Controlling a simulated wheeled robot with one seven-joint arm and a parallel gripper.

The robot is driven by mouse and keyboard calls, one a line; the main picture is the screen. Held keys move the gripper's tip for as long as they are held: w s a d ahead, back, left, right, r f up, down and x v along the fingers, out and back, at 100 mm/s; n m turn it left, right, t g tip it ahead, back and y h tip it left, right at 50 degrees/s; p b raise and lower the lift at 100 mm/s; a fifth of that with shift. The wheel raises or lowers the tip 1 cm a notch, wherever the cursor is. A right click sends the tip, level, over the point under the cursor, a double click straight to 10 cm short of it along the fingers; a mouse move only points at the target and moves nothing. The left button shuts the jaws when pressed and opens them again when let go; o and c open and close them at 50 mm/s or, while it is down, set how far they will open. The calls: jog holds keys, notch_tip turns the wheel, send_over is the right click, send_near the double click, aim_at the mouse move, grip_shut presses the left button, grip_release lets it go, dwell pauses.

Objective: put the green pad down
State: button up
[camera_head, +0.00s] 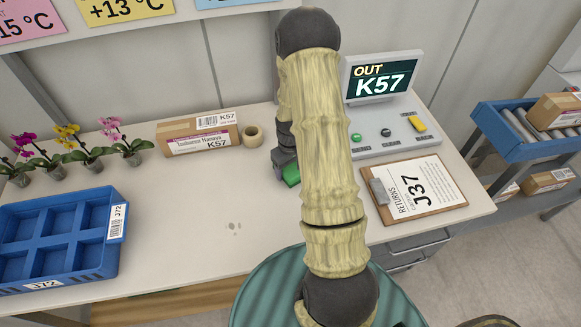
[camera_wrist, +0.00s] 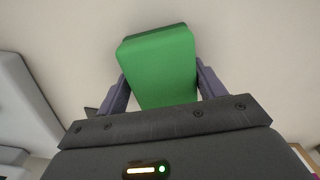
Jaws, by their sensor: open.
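The green pad (camera_wrist: 158,62) is a rounded block between the two fingers of my gripper (camera_wrist: 161,76) in the wrist view. The jaws are open, with a finger close along each side of the pad. In the head view a small part of the green pad (camera_head: 291,174) shows at the left edge of my arm, low over the white bench (camera_head: 200,240). My arm hides most of the pad and gripper there. I cannot tell for sure whether the pad's underside touches the bench.
A cardboard box (camera_head: 198,134) and a tape roll (camera_head: 252,136) stand left of my gripper. A console (camera_head: 385,130) with an "OUT K57" screen and a clipboard (camera_head: 418,190) are right. A blue crate (camera_head: 62,245) and potted orchids (camera_head: 75,150) stand left. The bench's middle is clear.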

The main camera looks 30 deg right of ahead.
jog(key=shift+s+a+f, duration=0.2)
jog(key=shift+a, duration=0.2)
jog(key=shift+w+r, duration=0.15)
jog(key=shift+r, duration=0.3)
notch_tip(320, 180, up, 12)
jog(key=shift+d, duration=0.2)
jog(key=shift+f, duration=0.1)
jog(key=s+a+r+t, duration=0.1)
jog(key=s+a+r, duration=0.3)
jog(key=s+a, duration=0.2)
jog(key=s+a+r+m+t, duration=0.1)
jog(key=s+a+r, duration=0.3)
jog(key=s+a, duration=0.2)
jog(key=shift+s+a+r+t, duration=0.2)
jog(key=shift+a+t, duration=0.1)
jog(key=shift+a, duration=0.5)
